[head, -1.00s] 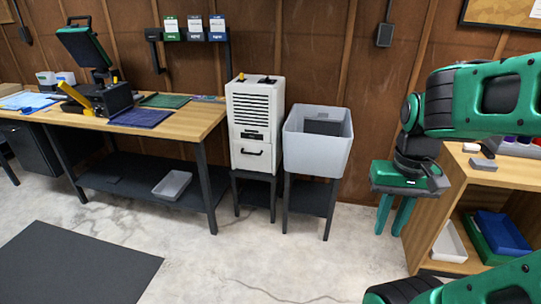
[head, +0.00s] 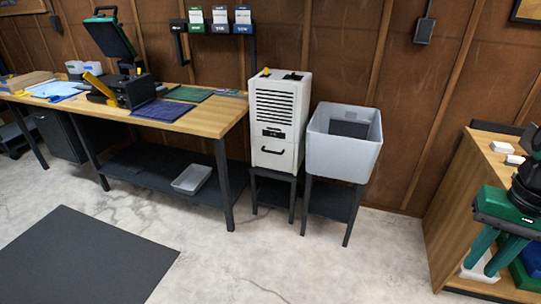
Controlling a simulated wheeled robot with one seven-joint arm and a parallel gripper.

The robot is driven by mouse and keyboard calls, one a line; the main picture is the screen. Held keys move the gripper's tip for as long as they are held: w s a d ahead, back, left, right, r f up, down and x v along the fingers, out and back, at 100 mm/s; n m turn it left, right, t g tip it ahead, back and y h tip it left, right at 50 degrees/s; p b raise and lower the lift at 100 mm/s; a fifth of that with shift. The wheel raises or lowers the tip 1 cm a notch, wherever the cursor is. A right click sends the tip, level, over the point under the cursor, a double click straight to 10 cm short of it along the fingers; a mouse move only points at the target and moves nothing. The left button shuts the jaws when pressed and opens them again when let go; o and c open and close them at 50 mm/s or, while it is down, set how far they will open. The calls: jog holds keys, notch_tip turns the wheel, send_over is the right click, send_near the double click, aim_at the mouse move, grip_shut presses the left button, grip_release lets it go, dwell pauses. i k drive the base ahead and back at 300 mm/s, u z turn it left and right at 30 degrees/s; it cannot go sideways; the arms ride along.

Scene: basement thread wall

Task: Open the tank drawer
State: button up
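A white dehumidifier-like unit (head: 280,112) stands on a dark stand between the workbench and a grey bin. Its tank drawer (head: 275,151) is the lower front panel with a dark handle, and it looks closed. My gripper (head: 497,256) is at the far right, pointing down in front of the wooden shelf, well apart from the unit. Its two green fingers show a gap between them, with nothing seen held. Part of my arm is cut off by the right edge.
A grey open bin (head: 344,155) stands on a dark stand just right of the unit. A wooden workbench (head: 212,118) is to the left. A wooden shelf (head: 463,195) is at the right. A dark mat (head: 75,262) lies at left; the concrete floor (head: 300,260) ahead is clear.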

aim_at(278, 148)
jog(key=z, duration=0.05)
jog(key=i, duration=1)
jog(key=u, duration=0.05)
